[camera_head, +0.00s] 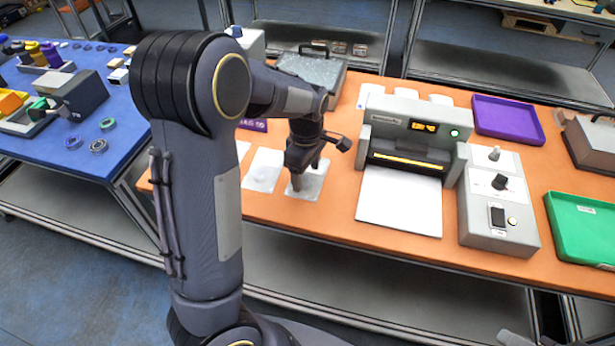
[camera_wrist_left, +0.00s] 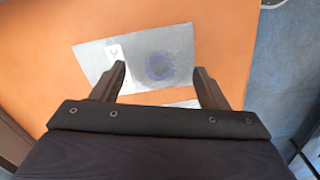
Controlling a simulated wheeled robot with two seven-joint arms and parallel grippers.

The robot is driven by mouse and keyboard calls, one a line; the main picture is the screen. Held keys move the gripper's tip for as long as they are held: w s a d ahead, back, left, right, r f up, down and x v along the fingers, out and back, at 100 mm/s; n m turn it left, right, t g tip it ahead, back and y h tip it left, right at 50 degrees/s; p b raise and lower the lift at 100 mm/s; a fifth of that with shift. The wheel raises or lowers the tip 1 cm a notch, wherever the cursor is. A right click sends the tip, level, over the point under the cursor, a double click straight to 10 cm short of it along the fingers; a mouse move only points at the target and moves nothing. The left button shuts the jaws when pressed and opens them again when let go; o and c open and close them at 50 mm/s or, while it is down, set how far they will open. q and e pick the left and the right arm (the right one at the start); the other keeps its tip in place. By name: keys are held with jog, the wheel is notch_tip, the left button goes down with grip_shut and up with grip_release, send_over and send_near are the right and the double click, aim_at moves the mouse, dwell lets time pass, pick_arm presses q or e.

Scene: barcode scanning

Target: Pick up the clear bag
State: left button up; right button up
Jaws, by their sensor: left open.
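A flat clear bag (camera_head: 309,181) lies on the orange table under my left gripper (camera_head: 307,185). In the left wrist view the clear bag (camera_wrist_left: 140,60) lies just beyond the fingertips, with a small white label on its left part and a dark bluish round shape inside. My left gripper (camera_wrist_left: 160,75) is open, fingers pointing down at the bag, with nothing between them. I cannot tell whether the fingertips touch the bag. A second flat bag (camera_head: 263,170) lies to the left of it.
A grey machine (camera_head: 415,130) with a white plate stands right of the bags, beside a grey control box (camera_head: 498,230). A purple tray (camera_head: 508,119) and a green tray (camera_head: 585,228) lie further right. A blue table (camera_head: 70,140) holds parts at left. The orange table's front edge is close to the bags.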

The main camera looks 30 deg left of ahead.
pick_arm(q)
notch_tip(320, 180, down, 2)
jog(key=shift+f, duration=0.1)
jog(key=c, duration=1.1)
